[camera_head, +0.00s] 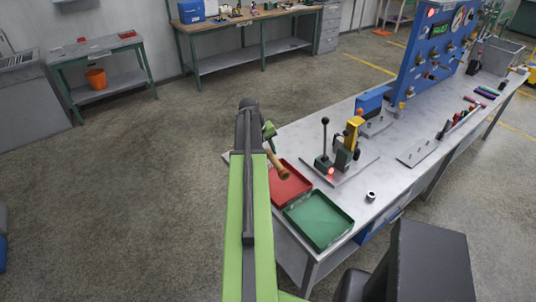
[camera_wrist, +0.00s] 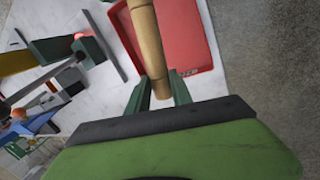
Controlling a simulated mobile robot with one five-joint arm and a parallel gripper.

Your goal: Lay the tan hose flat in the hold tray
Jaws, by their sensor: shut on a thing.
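The tan hose (camera_wrist: 148,42) is a short, straight, tube-like piece. In the wrist view it runs up from between the two green fingers of my gripper (camera_wrist: 158,87), which is shut on it near its lower end. In the head view the hose (camera_head: 277,163) slants down from my gripper (camera_head: 268,133) at the near left end of the bench. It appears in front of the red tray's left corner. The red tray (camera_head: 290,182) and the green tray (camera_head: 319,219) lie side by side and look empty. I cannot read which one is the hold tray.
The bench (camera_head: 385,183) carries a clamp fixture (camera_head: 346,150) with an upright lever behind the trays. A small ring-like part (camera_head: 370,196) lies right of the green tray. A blue panel (camera_head: 435,50) stands at the back. Open floor lies left of the bench.

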